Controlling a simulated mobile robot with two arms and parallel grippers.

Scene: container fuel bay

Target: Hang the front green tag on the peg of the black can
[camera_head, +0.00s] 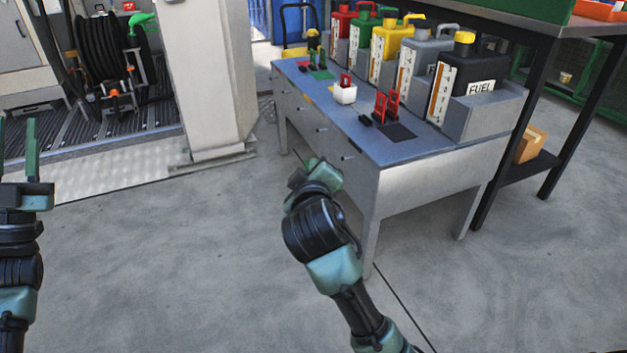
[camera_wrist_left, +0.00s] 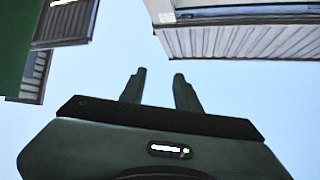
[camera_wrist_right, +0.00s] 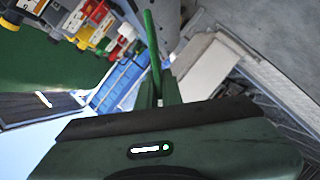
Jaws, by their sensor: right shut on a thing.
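My right gripper (camera_head: 317,166) is low in front of the bench's front edge, close to the nearest front peg (camera_head: 348,157). In the right wrist view it (camera_wrist_right: 160,92) is shut on a green tag (camera_wrist_right: 152,45), seen nearly edge-on. The tag is hidden or unclear in the head view. The black can (camera_head: 468,72), with a yellow cap and a FUEL label, stands in the nearest grey holder on the bench. My left gripper (camera_head: 18,150) is raised at the far left, open and empty, also in the left wrist view (camera_wrist_left: 160,88).
Grey, yellow, green and red cans stand in a row behind. More pegs line the front. The floor before the bench is clear.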

